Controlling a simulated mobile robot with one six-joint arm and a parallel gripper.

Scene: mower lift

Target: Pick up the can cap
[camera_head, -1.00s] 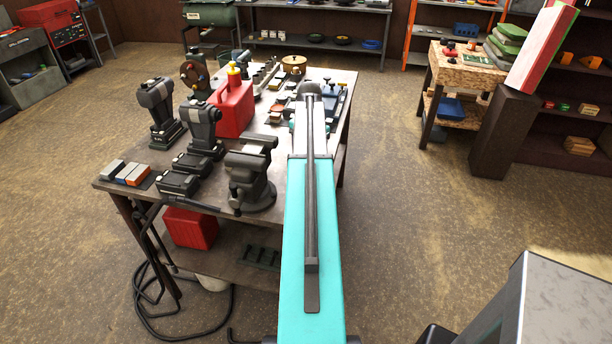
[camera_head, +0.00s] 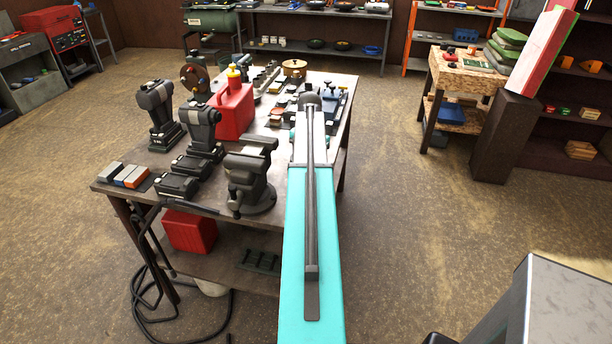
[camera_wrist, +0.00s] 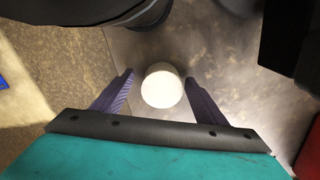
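In the wrist view, a pale cream, round, short cylinder (camera_wrist: 162,87), which looks like a cap, stands on the grey surface (camera_wrist: 190,50). My gripper (camera_wrist: 159,80) is open, with one dark purple finger on each side of it. Narrow gaps show between the cylinder and the fingers. I cannot tell its height relative to the fingertips. In the head view, my arm hides my gripper and the pale cylinder. A red fuel can (camera_head: 235,110) with a yellow top (camera_head: 233,75) stands on the workbench, left of my arm.
The workbench (camera_head: 110,183) holds a vise (camera_head: 250,178), black power tools (camera_head: 203,128) and several small blocks. In the wrist view, dark bodies stand close at upper left (camera_wrist: 80,10) and upper right (camera_wrist: 290,45). A red thing (camera_wrist: 308,155) is at the right edge.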

